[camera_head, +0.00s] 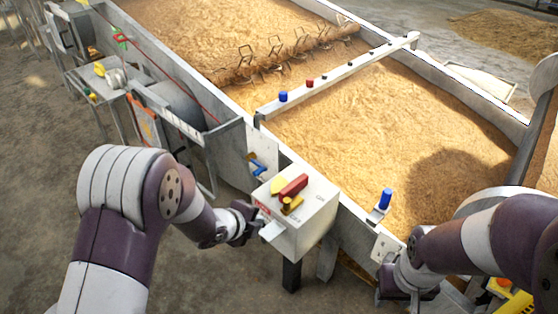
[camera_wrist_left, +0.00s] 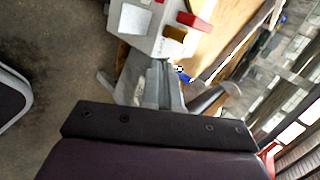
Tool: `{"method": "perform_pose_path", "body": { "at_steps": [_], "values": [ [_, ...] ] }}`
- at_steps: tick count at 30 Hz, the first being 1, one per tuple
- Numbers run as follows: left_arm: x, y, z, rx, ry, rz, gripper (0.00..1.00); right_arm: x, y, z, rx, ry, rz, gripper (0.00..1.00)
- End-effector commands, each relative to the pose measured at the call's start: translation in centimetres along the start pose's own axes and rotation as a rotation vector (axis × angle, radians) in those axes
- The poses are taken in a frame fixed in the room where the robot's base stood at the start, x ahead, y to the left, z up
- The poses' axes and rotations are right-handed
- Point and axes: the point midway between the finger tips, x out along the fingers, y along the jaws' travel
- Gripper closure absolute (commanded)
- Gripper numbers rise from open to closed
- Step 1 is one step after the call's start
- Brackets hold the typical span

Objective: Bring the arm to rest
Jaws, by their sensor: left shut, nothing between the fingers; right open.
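My left arm comes in from the left of the head view. Its gripper (camera_head: 247,221) is shut and empty, close beside the left side of a white switch box (camera_head: 308,224). I cannot tell whether it touches the box. The box carries a red handle (camera_head: 291,187) and a yellow knob; it also shows at the top of the left wrist view (camera_wrist_left: 140,22). My right arm comes in from the lower right. Its gripper (camera_head: 405,287) is open and low beside the trough's near corner, with its fingers partly hidden by the wrist.
A long metal trough (camera_head: 228,147) full of tan grain (camera_head: 365,130) fills the middle. A crossbar (camera_head: 340,73) with coloured knobs spans it. A blue knob (camera_head: 385,198) stands near the right arm. Machinery (camera_head: 168,105) lines the left side. Bare floor (camera_head: 45,170) is free at left.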

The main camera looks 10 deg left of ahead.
Motion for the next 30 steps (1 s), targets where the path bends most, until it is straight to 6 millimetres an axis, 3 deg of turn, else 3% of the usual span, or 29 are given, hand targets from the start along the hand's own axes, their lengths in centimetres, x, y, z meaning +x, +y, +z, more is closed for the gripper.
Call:
{"method": "perform_pose_path", "body": {
  "at_steps": [5,8,11,13,15,18,20,21,24,30],
  "values": [
    [0.0,0.3,0.1,-0.062,-0.007,0.015,1.0,0.0,0.0,0.0,0.0,0.0,0.0,0.6],
    [-0.6,3.6,1.0,-0.352,-0.091,0.141,1.0,0.0,0.0,0.0,0.0,0.0,0.0,0.6],
    [-4.3,7.5,2.0,-0.836,-0.296,0.294,1.0,0.0,0.0,0.0,0.0,0.0,0.0,0.6],
    [-8.1,9.8,1.6,-1.197,-0.47,0.371,1.0,0.0,0.0,0.0,0.0,0.0,0.0,0.6],
    [-12.0,11.4,0.2,-1.515,-0.627,0.419,1.0,0.0,0.0,0.0,0.0,0.0,0.0,0.6],
    [-16.8,12.3,-2.4,-1.851,-0.776,0.455,1.0,0.0,0.0,0.0,0.0,0.0,0.0,0.6],
    [-18.2,11.0,-3.0,-1.911,-0.746,0.409,1.0,0.0,0.0,0.0,0.0,0.0,0.0,0.6],
    [-20.3,8.1,-2.7,-1.905,-0.735,0.395,1.0,-3.2,0.0,-0.3,0.0,-0.003,0.0,0.6],
    [-23.3,5.0,-2.7,-1.901,-0.74,0.402,1.0,-7.7,0.0,-1.0,0.0,0.002,0.0,0.6],
    [-27.8,0.2,-2.7,-1.898,-0.739,0.401,1.0,-14.3,0.0,-1.7,0.0,0.0,0.0,0.6]
  ]
}}
